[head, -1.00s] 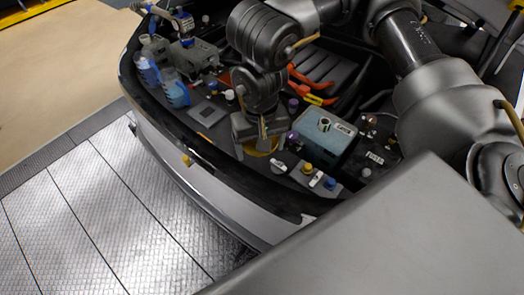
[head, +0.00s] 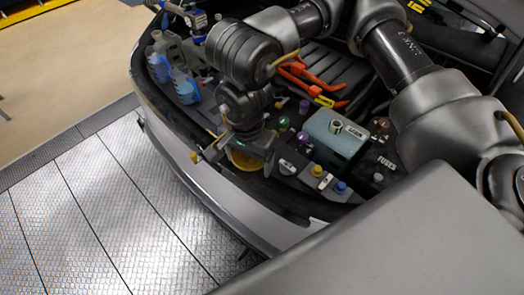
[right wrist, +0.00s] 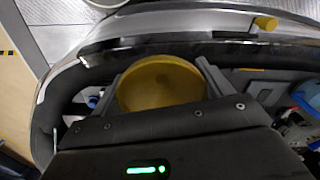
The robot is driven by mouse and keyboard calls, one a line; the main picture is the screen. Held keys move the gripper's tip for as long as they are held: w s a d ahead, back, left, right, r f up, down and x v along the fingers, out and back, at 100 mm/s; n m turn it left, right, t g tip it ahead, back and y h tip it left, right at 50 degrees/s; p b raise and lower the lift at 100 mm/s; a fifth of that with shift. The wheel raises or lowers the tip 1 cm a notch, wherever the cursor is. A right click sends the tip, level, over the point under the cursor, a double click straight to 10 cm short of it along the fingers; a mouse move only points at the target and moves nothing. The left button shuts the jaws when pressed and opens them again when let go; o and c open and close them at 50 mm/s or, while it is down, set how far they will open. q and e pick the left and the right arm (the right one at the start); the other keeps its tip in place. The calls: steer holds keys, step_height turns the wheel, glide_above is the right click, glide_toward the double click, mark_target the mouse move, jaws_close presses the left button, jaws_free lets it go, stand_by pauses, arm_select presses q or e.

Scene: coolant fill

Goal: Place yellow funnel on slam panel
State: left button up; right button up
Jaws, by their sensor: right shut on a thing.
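The yellow funnel (head: 243,160) is held in my right gripper (head: 247,152), over the front of the engine bay. In the right wrist view the funnel (right wrist: 160,84) shows its round, open mouth between the two fingers, and my right gripper (right wrist: 162,88) is shut on it. The black slam panel (head: 292,188) runs along the car's front edge, below and beside the funnel. I cannot tell whether the funnel touches it. The funnel's lower part is hidden. My left gripper is not in view.
A blue-grey box (head: 336,143) and several coloured caps stand right of the gripper. Blue fluid bottles (head: 186,86) stand at the left of the bay. A small yellow piece (head: 194,157) sticks out at the front edge.

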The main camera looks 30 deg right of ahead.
steer(key=w+d+f, duration=0.2)
steer(key=w+d+f+p, duration=0.1)
steer(key=w+f, duration=0.1)
steer(key=w+d+f+p, duration=0.1)
steer(key=w+d+f, duration=0.1)
steer(key=w+f, duration=0.1)
steer(key=shift+d+f, duration=0.1)
steer(key=shift+d, duration=0.25)
steer(key=shift+w+d+f, duration=0.2)
steer(key=shift+f, duration=0.15)
steer(key=shift+w+f, duration=0.1)
steer(key=shift+f, duration=0.2)
step_height(320, 180, down, 3)
steer(key=shift+d+r+p, duration=0.1)
steer(key=shift+r+p, duration=0.1)
steer(key=shift+p, duration=0.55)
steer(key=shift+f, duration=0.15)
steer(key=shift+f+b, duration=0.15)
steer(key=shift+b, duration=0.2)
steer(key=o, duration=0.5)
